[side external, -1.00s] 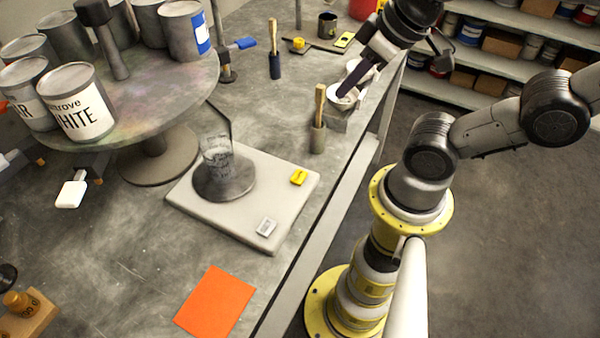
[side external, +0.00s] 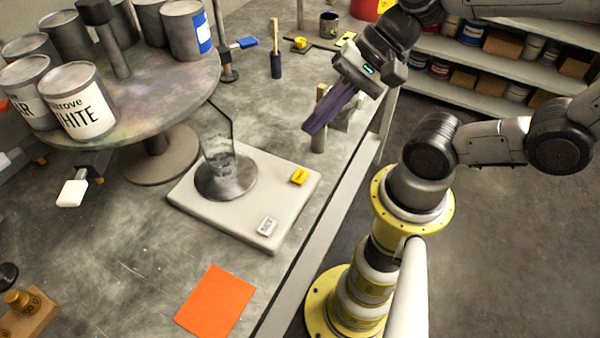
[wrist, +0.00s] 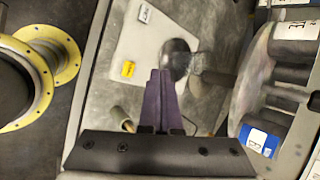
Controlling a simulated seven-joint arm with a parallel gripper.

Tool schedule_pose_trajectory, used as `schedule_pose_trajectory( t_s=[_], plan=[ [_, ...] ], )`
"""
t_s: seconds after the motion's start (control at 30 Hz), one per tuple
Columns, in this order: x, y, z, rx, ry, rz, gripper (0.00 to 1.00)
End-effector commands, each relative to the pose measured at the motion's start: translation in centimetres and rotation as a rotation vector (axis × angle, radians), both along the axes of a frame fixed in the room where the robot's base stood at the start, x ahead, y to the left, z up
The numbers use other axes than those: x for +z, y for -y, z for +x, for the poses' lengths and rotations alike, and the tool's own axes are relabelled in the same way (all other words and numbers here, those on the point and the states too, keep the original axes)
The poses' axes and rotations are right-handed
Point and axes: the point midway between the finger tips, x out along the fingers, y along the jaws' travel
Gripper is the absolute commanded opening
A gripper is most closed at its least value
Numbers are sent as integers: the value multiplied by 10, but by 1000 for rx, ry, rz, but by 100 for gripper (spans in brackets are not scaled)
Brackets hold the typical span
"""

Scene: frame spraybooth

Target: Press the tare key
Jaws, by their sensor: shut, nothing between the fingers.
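A white scale (side external: 284,205) lies flat on the grey bench, with a round dark pan and a clear beaker (side external: 217,152) on the pan. On its right part are a yellow key (side external: 299,177) and a pale grey key (side external: 267,227); their lettering is too small to read, so I cannot tell which is tare. In the wrist view the yellow key (wrist: 128,69) and the pale key (wrist: 145,13) show left of and beyond my fingertips. My gripper (side external: 309,129) is shut and empty, its purple fingers raised behind the scale, apart from both keys.
A brush in a small holder (side external: 319,137) stands close by my fingers. A turntable (side external: 150,90) with several paint cans is at the left. An orange sheet (side external: 215,301) lies on the bench in front of the scale. Air above the keys is clear.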

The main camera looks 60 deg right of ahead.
Motion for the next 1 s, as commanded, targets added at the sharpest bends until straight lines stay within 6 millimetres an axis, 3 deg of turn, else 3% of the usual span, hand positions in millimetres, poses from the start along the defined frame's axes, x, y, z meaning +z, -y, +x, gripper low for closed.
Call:
schedule_pose_trajectory(
  t_s=[0.13,0.3,0.83,1.0],
  plan=[
    [-8,-5,13,-194,-67,192,0],
    [-17,-1,22,-291,-87,276,0],
    [-23,6,22,-323,-84,273,0],
    [-33,6,22,-321,-87,274,0]
  ],
)
